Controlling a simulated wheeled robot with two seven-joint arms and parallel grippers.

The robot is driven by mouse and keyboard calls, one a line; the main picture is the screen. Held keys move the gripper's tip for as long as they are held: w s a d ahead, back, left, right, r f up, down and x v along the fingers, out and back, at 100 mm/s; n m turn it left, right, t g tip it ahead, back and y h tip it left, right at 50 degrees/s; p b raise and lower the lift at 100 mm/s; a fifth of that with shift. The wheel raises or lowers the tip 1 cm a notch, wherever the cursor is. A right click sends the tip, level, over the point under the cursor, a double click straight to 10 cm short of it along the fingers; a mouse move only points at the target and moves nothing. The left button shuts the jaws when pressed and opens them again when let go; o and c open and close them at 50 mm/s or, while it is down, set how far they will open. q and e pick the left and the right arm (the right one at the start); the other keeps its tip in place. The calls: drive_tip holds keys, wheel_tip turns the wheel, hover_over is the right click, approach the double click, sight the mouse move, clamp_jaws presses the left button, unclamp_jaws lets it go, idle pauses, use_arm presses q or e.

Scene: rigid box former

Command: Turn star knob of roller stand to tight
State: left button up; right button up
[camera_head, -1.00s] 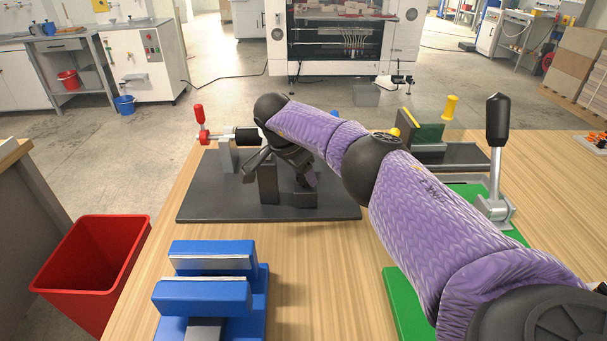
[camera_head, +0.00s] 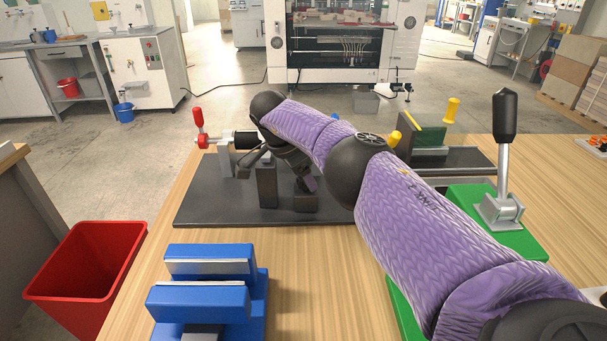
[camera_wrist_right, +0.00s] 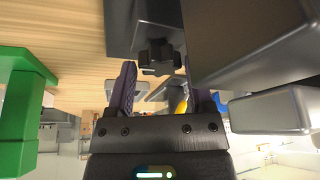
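A dark star knob (camera_wrist_right: 158,57) sits against a dark grey block in the right wrist view. The dark stand (camera_head: 266,188) holding upright blocks is on a black base plate (camera_head: 205,208) in the head view; the knob cannot be made out there. My right gripper (camera_head: 306,182) reaches down at the stand, mostly hidden by its own wrist. In the wrist view my right gripper (camera_wrist_right: 163,82) has its purple fingers apart, with the knob just ahead of the gap. No grip on the knob shows. My left gripper is out of view.
A blue vise-like fixture (camera_head: 205,300) stands at the front left. A red-handled clamp (camera_head: 199,125) is at the plate's back left. A toggle lever (camera_head: 504,150) on a green base stands at the right. A red bin (camera_head: 85,265) is beside the table.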

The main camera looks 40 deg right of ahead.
drive_tip(key=shift+o, duration=1.1)
use_arm(q)
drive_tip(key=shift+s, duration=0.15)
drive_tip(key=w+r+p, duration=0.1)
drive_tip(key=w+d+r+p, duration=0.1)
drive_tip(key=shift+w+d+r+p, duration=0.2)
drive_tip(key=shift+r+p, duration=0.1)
drive_tip(key=shift+p, duration=0.1)
use_arm(e)
drive_tip(key=v, duration=1)
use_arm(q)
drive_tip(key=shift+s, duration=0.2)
